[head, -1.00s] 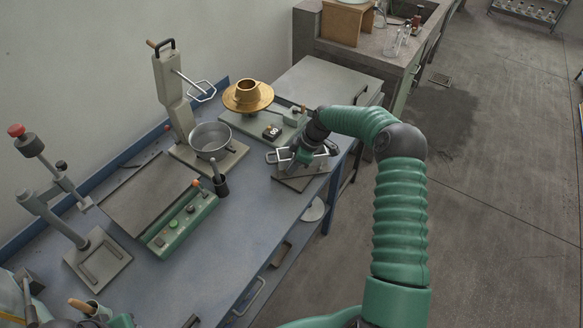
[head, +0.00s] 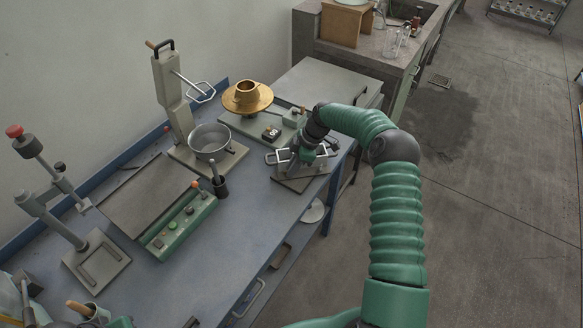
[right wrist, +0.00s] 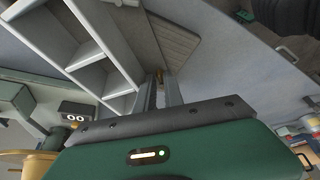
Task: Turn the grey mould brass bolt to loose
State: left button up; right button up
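The grey mould (head: 300,170) sits on a dark plate near the bench's right edge, with pale loop handles at its sides. My right gripper (head: 305,157) reaches down onto it and hides much of its top. In the right wrist view the mould's pale grey frame (right wrist: 100,50) fills the upper left. A small brass bolt (right wrist: 159,75) shows between the tips of my right fingers, which are close together and appear shut on it. Its turn angle cannot be read. Dark and green parts at the lower left edge may be my left arm; no left fingers can be made out.
A brass flanged piece (head: 247,97) stands behind the mould. A metal pan (head: 210,141) on a press base, a green button box (head: 178,222) and a clamp stand (head: 97,262) are to the left. The blue bench front (head: 230,275) is clear.

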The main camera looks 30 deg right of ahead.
jog(key=v, duration=1.6)
jog(key=shift+d+r, duration=0.25)
jog(key=shift+r, duration=0.1)
jog(key=shift+s, duration=0.1)
